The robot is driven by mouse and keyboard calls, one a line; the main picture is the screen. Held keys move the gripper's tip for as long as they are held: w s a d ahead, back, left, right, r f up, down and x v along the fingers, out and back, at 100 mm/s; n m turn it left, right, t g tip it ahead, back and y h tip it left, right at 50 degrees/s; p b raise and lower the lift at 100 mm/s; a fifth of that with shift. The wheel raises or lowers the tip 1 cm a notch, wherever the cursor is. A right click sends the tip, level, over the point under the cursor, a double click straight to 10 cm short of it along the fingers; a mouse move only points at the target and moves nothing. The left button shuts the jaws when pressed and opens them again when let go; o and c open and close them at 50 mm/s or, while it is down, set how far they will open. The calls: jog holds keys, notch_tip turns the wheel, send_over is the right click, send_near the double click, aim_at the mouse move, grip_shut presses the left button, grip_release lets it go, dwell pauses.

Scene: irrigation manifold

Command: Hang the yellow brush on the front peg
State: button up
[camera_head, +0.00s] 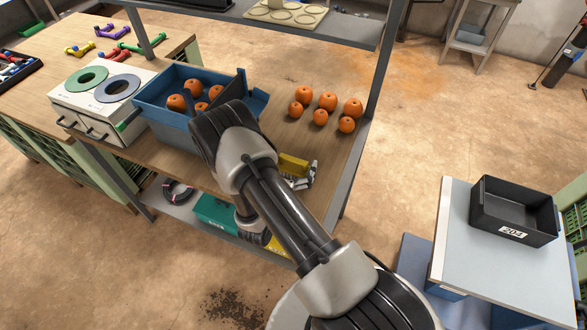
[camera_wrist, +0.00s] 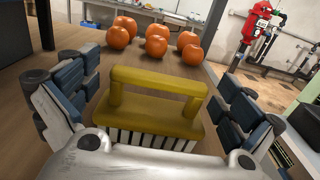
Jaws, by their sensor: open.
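The yellow brush (camera_head: 293,163) rests on the wooden shelf table, partly hidden by my arm in the head view. In the wrist view, the brush (camera_wrist: 158,110) has a yellow looped handle facing me and a row of pale and dark bristles below. My gripper (camera_wrist: 155,105) is open, with one padded finger on each side of the brush; the fingers look apart from the handle. In the head view, my gripper (camera_head: 300,176) is partly seen beside the brush. I cannot make out the front peg in either view.
Several oranges (camera_head: 320,105) sit on the table behind the brush. A blue bin (camera_head: 160,112) with more oranges stands left of my arm. A grey post (camera_head: 380,75) rises at the table's right. A black bin (camera_head: 515,210) stands on another table at right.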

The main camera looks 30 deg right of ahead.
jog(key=shift+c, duration=0.6)
jog(key=c, duration=1.2)
